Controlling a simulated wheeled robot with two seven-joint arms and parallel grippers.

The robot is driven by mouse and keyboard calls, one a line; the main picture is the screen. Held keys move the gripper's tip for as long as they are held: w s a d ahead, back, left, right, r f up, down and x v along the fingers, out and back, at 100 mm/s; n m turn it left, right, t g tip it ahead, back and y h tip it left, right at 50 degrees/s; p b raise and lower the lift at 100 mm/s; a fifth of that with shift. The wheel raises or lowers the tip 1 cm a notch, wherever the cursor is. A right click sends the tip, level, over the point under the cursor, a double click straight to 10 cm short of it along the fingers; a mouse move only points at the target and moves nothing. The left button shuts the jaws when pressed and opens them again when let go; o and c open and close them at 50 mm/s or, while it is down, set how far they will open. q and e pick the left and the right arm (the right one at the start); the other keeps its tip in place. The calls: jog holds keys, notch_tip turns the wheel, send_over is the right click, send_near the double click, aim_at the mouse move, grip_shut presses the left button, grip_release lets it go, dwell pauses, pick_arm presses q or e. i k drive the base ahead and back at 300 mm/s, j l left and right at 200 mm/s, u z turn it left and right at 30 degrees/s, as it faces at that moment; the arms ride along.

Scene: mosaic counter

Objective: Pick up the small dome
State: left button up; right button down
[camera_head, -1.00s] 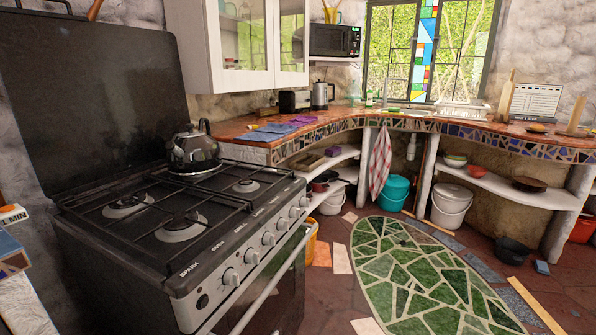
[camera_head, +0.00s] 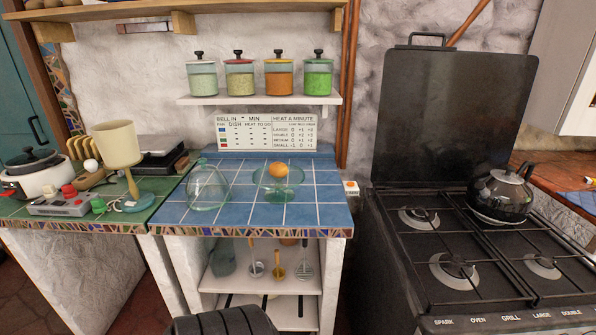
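A clear, green-tinted glass dome (camera_head: 208,187) stands on the left part of the blue tiled counter (camera_head: 310,218). Next to it on the right is a clear glass dish (camera_head: 278,188) with an orange (camera_head: 278,170) on it, uncovered. Another bluish glass piece (camera_head: 223,260) sits on the shelf under the counter, partly hidden; I cannot tell whether it is also a dome. Neither of my grippers shows in the view.
Several lidded jars (camera_head: 320,77) stand on a wall shelf above a chart board (camera_head: 265,132). A lamp (camera_head: 117,150) and slow cooker (camera_head: 30,178) are on the left. The stove (camera_head: 480,255) with a kettle (camera_head: 502,195) is on the right. The counter's front is clear.

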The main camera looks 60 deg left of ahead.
aim_at(207, 189)
jog(key=u, duration=2.75)
